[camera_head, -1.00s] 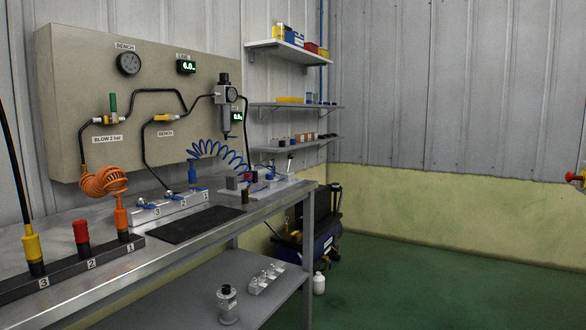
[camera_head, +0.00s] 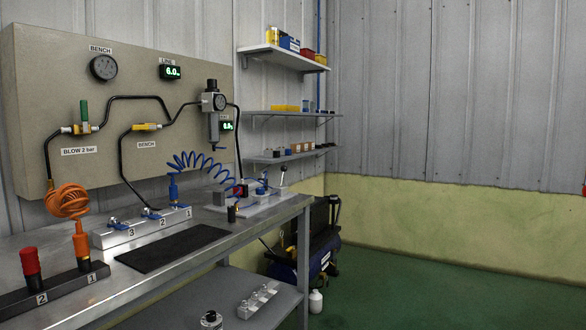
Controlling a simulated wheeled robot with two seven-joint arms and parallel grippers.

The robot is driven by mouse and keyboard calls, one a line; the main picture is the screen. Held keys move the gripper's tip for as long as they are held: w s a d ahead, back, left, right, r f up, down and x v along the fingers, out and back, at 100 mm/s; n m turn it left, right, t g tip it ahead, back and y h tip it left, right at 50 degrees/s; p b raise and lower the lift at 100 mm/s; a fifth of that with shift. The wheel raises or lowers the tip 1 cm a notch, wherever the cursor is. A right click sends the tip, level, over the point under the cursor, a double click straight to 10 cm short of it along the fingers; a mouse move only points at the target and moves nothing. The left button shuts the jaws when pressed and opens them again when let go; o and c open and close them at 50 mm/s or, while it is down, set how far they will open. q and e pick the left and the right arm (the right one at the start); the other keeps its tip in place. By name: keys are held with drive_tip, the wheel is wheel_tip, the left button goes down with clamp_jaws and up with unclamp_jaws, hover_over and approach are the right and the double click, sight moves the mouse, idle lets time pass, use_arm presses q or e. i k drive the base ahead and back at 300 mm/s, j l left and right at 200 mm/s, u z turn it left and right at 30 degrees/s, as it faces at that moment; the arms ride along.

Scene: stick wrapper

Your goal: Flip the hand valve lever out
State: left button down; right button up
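A small upright lever with a dark knob (camera_head: 283,168) stands on the light valve plate (camera_head: 262,203) at the far right end of the bench; it looks like the hand valve lever. It is small, and its exact angle is hard to tell. On the wall panel, a valve with a yellow handle (camera_head: 146,127) sits above a "BENCH" label, and a valve with an upright green handle (camera_head: 84,111) sits above "BLOW 2 bar". Neither of my grippers is in view.
The metal bench (camera_head: 200,250) carries a black mat (camera_head: 172,247), a numbered manifold (camera_head: 140,227) and a dark rack (camera_head: 55,290) with red and orange fittings. Blue and orange coiled hoses hang near the panel. A compressor (camera_head: 318,240) stands beyond the bench. Green floor at right is clear.

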sight(284, 167)
drive_tip(key=i+l+u, duration=0.1)
drive_tip(key=i+l, duration=0.3)
drive_tip(key=i+l+u, duration=0.15)
drive_tip(key=i+l, duration=0.2)
drive_tip(key=i+l+u, duration=0.1)
drive_tip(key=i+l, duration=0.25)
drive_tip(key=l, duration=0.15)
drive_tip(key=i+l+u, duration=0.1)
drive_tip(key=i+l, duration=0.25)
drive_tip(key=l, duration=0.15)
drive_tip(key=i+l+u, duration=0.1)
drive_tip(key=i+l, duration=0.2)
drive_tip(key=l, duration=0.2)
drive_tip(key=i+l+u, duration=0.15)
drive_tip(key=i+l, duration=0.15)
drive_tip(key=l, duration=0.25)
drive_tip(key=i+l+u, duration=0.1)
drive_tip(key=i+l, duration=0.2)
drive_tip(key=l, duration=0.3)
drive_tip(key=i+l+u, duration=0.1)
drive_tip(key=i+l, duration=0.15)
drive_tip(key=l, duration=0.3)
